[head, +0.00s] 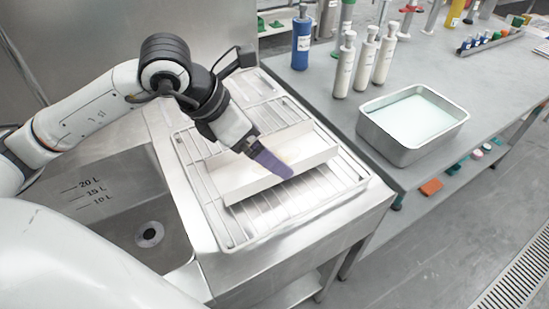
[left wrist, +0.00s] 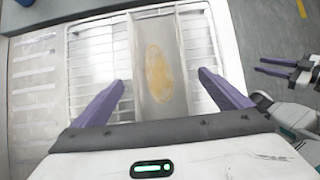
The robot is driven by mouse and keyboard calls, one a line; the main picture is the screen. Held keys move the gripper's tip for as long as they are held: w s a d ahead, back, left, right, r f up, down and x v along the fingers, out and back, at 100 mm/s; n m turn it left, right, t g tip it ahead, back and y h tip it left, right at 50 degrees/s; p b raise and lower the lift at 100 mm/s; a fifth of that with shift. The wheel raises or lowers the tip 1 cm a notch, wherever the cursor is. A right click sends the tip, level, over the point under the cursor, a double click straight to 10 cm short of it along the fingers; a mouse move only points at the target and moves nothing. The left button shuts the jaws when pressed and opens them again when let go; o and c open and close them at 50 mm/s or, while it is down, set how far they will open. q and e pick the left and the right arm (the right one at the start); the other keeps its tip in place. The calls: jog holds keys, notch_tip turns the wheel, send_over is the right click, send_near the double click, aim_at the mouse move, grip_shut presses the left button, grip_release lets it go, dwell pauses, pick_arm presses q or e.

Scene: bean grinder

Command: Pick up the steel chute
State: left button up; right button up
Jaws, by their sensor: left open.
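The steel chute (head: 230,177) is a long, pale metal trough lying across a wire rack on the counter beside the sink. My left gripper (head: 271,164) is over the middle of the chute, pointing down at it. In the left wrist view the chute (left wrist: 176,38) runs between the two open purple fingers (left wrist: 160,80), with a gap on each side. A yellow-brown patch marks its inside. Whether the fingertips reach below the chute's rims is hard to tell. My right gripper (left wrist: 278,67) shows at the right of the left wrist view, away from the chute, its fingers apart and empty.
The wire rack (head: 238,237) lies under the chute. A sink (head: 110,200) is at left. On the grey table at right stand a steel tray (head: 403,153) of pale liquid, several white-bodied bottles (head: 367,60) and a blue bottle (head: 301,45).

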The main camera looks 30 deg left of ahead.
aim_at(284, 159)
pick_arm(q)
jog(key=x, duration=0.4)
jog(key=shift+w, duration=0.25)
jog(key=shift+r, duration=0.15)
jog(key=c, duration=1.4)
